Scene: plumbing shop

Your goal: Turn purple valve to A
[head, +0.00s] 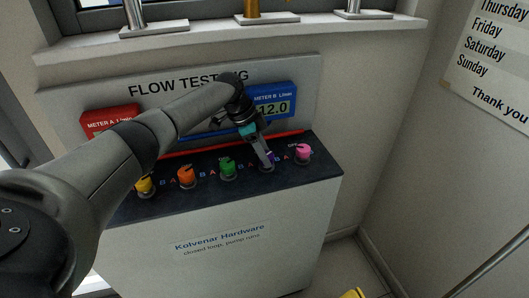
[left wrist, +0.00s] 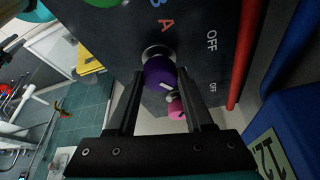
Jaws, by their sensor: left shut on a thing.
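The purple valve (left wrist: 159,72) is a round knob on a metal collar on the dark panel top. In the left wrist view it sits between the fingers of my left gripper (left wrist: 165,92), which is shut on it. A white mark shows on the knob. The labels A (left wrist: 167,25) and OFF (left wrist: 212,41) are printed on the panel near it. In the head view my left gripper (head: 268,161) reaches down onto the panel between the green and pink valves and hides most of the purple one. My right gripper is out of view.
The pink valve (head: 303,151) is close on the right, the green (head: 228,167), orange (head: 186,175) and yellow (head: 145,185) valves on the left. Behind stand the red meter A (head: 110,119) and blue meter B (head: 273,102), which reads 12.0. A red pipe runs behind the valves.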

